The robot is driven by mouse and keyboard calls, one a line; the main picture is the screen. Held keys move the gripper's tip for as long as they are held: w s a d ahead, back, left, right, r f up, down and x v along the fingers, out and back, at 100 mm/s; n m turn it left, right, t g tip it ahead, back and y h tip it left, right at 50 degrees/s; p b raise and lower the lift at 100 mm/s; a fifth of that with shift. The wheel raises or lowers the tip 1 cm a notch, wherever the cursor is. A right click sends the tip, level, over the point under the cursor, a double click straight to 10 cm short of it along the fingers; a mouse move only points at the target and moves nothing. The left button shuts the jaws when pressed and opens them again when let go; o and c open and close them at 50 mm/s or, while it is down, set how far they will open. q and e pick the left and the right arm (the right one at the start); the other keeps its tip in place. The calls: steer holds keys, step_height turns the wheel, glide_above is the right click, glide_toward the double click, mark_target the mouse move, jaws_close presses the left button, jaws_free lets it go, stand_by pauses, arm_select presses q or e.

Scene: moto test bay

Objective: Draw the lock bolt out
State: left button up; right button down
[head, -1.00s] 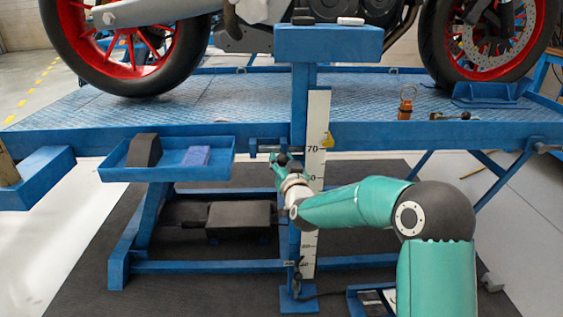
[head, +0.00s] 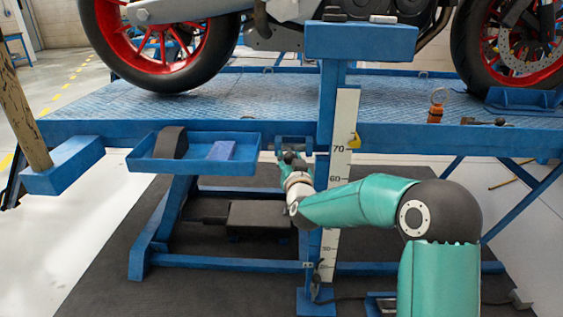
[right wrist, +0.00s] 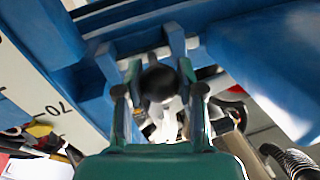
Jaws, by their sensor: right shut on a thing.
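The lock bolt's dark round knob (right wrist: 158,82) shows in the right wrist view, between the two fingers of my right gripper (right wrist: 160,92). The fingers are shut on it. Behind the knob is a blue bracket (right wrist: 140,42) under the lift's edge. In the head view my right gripper (head: 292,158) is just left of the blue post (head: 326,105), in front of the same bracket (head: 295,141). The bolt's shaft is hidden by the knob and gripper, so I cannot tell how far out it is. My left gripper is not in view.
A numbered white scale (head: 338,165) with a yellow pointer (head: 354,140) runs down the post. A blue tray (head: 196,167) hangs left of my gripper. The motorcycle (head: 170,45) stands on the lift platform (head: 250,95).

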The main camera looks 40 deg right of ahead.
steer(key=shift+w+a, duration=0.1)
steer(key=shift+a, duration=0.2)
steer(key=c, duration=0.7)
jaws_free()
steer(key=v, duration=1.2)
